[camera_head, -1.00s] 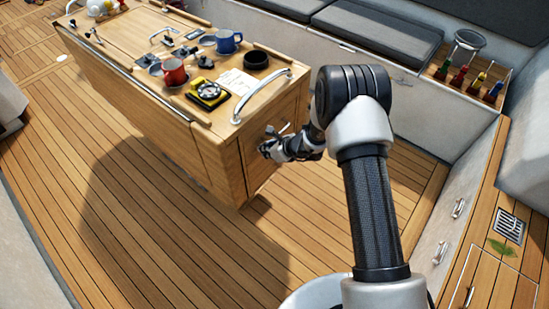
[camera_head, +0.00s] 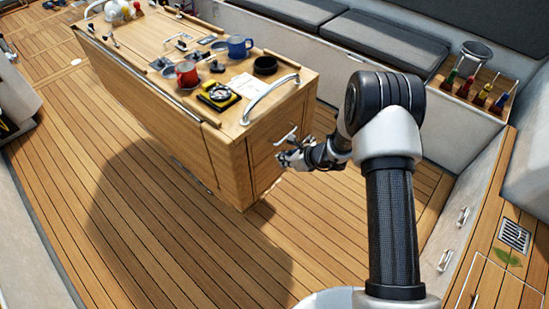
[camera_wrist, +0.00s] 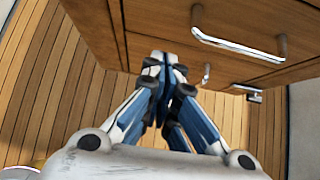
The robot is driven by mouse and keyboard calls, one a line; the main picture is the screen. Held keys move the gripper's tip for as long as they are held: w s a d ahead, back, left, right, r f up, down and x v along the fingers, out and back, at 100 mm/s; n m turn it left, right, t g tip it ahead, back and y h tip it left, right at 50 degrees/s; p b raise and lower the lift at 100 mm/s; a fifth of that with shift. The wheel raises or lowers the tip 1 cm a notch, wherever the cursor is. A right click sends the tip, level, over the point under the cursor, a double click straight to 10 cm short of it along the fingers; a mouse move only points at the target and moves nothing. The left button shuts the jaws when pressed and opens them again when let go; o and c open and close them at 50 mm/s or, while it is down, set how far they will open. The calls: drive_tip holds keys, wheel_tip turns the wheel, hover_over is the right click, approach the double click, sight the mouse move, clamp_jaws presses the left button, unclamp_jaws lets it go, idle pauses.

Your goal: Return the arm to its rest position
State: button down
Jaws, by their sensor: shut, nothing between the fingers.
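My gripper (camera_head: 283,158) is in front of the end face of the wooden cockpit table (camera_head: 228,170), at the height of the table's upper end panel. In the wrist view my gripper (camera_wrist: 165,68) is shut with its fingertips together and nothing between them. A chrome bar handle (camera_wrist: 240,45) on the wooden panel lies to the right of the fingertips. A small gap seems to separate the fingers from the handle, but touching cannot be fully ruled out. My arm bends at a raised elbow and reaches forward and left from the base.
The table top bears a red mug (camera_head: 187,74), a blue mug (camera_head: 239,46), a yellow-black instrument (camera_head: 219,95) and a black ring (camera_head: 265,65). A curved chrome rail (camera_head: 270,97) rises at its near end. A bench locker (camera_head: 455,125) stands at right. The deck (camera_head: 130,220) is clear.

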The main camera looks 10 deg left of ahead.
drive_tip(key=p+v, duration=0.1)
drive_tip(key=v, duration=0.6)
drive_tip(key=shift+w+d+r+p, duration=0.2)
drive_tip(key=shift+r+p, duration=0.05)
drive_tip(key=shift+p, duration=0.05)
drive_tip(key=s+a+r+n+g, duration=0.1)
drive_tip(key=s+r+n, duration=0.55)
drive_tip(key=r, duration=0.55)
drive_tip(key=s+a+r+n+g, duration=0.1)
drive_tip(key=s+r+n, duration=0.5)
drive_tip(key=r, duration=0.5)
drive_tip(key=s+d+r+n+h, duration=0.3)
drive_tip(key=s+d+n, duration=0.3)
drive_tip(key=s, duration=0.4)
drive_tip(key=s+d+r+n+t+h, duration=0.1)
drive_tip(key=s+d+r+n+h, duration=0.3)
drive_tip(key=s+d, duration=0.4)
drive_tip(key=s+r+n, duration=0.1)
drive_tip(key=s+n, duration=0.1)
drive_tip(key=shift+s+d+r+n, duration=0.15)
drive_tip(key=shift+r+n, duration=0.2)
